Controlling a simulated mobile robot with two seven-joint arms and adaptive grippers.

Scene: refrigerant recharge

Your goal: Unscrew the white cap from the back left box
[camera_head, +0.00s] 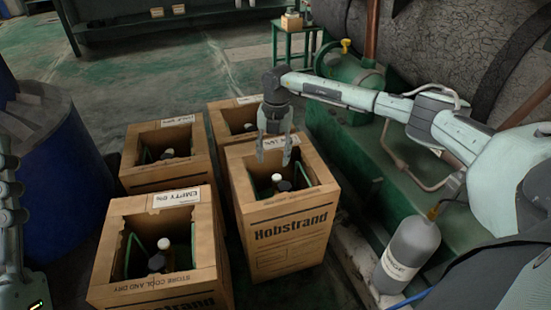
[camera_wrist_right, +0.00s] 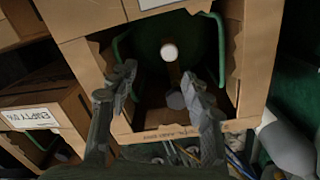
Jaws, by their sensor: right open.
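The back left box (camera_head: 129,150) is an open cardboard box with a white label on its far rim. A small pale top (camera_head: 168,153), apparently the white cap, shows in its shadowed inside. My right gripper (camera_head: 273,158) points down over the front right box (camera_head: 285,235), to the right of the back left box. It is open and empty. In the right wrist view its fingers (camera_wrist_right: 160,85) spread above that front right box, where another white cap (camera_wrist_right: 168,52) and a dark rounded top show between them. My left arm shows at the left edge; its gripper is out of view.
The front left box (camera_head: 205,245), labelled EMPTY, holds a white-capped bottle (camera_head: 164,250). A back right box (camera_head: 216,118) stands behind. A blue barrel (camera_head: 62,165) is at left. A grey cylinder (camera_head: 408,250) and green machinery (camera_head: 345,165) are at right. Open floor lies behind the boxes.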

